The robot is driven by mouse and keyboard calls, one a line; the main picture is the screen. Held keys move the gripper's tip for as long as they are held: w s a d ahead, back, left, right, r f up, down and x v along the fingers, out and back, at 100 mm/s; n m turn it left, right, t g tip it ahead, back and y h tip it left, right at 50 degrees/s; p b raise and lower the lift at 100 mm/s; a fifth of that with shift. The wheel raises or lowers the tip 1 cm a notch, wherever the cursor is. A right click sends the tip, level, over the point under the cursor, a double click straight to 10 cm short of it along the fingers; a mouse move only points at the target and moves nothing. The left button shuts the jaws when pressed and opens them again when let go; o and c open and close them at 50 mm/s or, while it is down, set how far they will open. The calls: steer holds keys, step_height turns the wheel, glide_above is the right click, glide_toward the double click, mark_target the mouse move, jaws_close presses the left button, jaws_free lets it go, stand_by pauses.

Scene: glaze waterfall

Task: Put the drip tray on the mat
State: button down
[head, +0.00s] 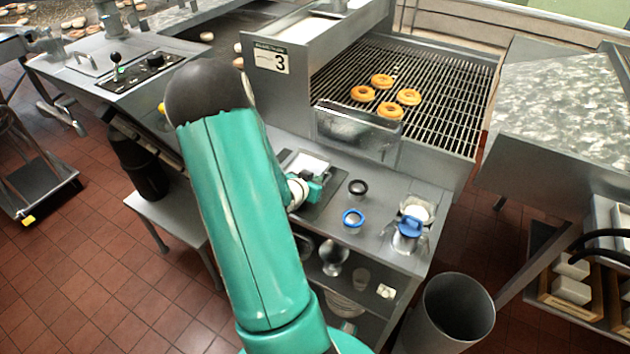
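A dark grey mat (330,204) lies on the steel counter below the wire conveyor. A pale, shallow, rectangular thing with a metal rim, which looks like the drip tray (309,163), is over the mat's far part. I cannot tell whether it rests on the mat or is held just above it. My gripper (312,184), teal and white, is at the tray's near edge. My own arm hides part of the mat and most of the gripper. The fingers are too small and covered to show whether they are open or shut.
Right of the mat stand a black-rimmed cup (357,187), a blue-rimmed cup (352,220) and a blue-handled metal jug (408,232). Several doughnuts (382,81) lie on the conveyor (440,90), with a shiny trough (358,130) at its near edge. A bin (458,310) stands at lower right.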

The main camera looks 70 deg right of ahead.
steer(key=shift+f, duration=0.1)
steer(key=c, duration=1.7)
jaws_free()
steer(key=v, duration=1.2)
steer(key=shift+a, duration=0.1)
